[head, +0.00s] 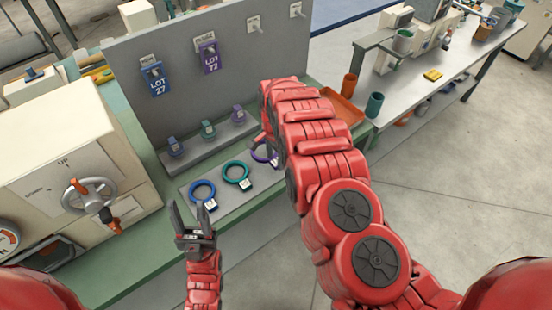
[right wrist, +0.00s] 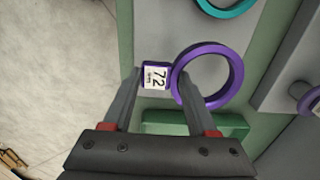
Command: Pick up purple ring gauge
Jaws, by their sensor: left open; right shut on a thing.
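The purple ring gauge (right wrist: 236,75) shows in the right wrist view, with a purple tag block (right wrist: 148,68) whose white label reads 72. My right gripper (right wrist: 158,82) is shut on this block, one finger on each side. The purple ring also shows in the head view (head: 262,156), partly hidden by my right arm, which also hides the right gripper there. Whether the gauge is touching the tray cannot be told. My left gripper (head: 190,208) is open and empty, near the front edge of the bench.
A blue ring gauge (head: 202,187) and a teal ring gauge (head: 236,172) lie left of the purple one. Behind them a grey rack (head: 190,152) holds small blue, teal and purple pieces. A board with lot tags (head: 156,80) stands behind. A machine with a handwheel (head: 90,196) is at left.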

